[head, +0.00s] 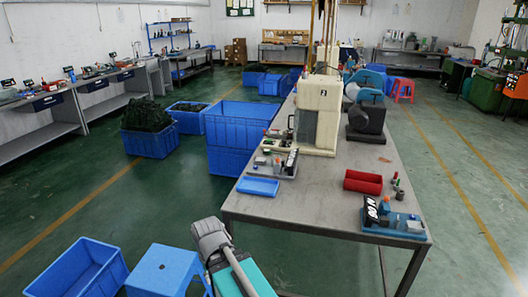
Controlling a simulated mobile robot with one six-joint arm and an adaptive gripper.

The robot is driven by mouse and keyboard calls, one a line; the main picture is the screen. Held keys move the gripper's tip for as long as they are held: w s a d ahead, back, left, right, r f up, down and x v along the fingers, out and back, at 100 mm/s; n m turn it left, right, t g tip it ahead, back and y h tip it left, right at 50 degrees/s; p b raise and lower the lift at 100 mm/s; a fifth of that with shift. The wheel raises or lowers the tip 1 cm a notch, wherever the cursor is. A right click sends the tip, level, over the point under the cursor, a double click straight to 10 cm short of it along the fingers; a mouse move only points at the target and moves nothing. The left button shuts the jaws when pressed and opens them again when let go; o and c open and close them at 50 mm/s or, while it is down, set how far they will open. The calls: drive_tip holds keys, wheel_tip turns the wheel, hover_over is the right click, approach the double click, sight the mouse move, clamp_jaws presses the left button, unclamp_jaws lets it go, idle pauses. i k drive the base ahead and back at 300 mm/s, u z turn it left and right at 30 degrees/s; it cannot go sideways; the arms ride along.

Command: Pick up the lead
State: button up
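No single lead can be picked out for certain at this size. A dark tangled heap (147,115), which looks like cables, fills a blue crate (150,145) on the floor at the left. More dark stuff lies low in another blue crate (188,127) just behind it. A grey and teal part shows at the bottom edge, in front of the table, and may be a link of my arm. No gripper fingers show, so I cannot see whether anything is held.
A grey metal table (330,200) holds a cream machine (318,112), a blue tray (258,187), a red bin (363,181) and a blue fixture (393,220). A blue stool (165,268) and an empty blue crate (80,272) stand front left. Green floor is clear between crates and left benches.

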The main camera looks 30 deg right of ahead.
sight(267, 152)
drive_tip(key=z, duration=0.4)
drive_tip(key=i, duration=0.85)
drive_tip(key=z, duration=0.6)
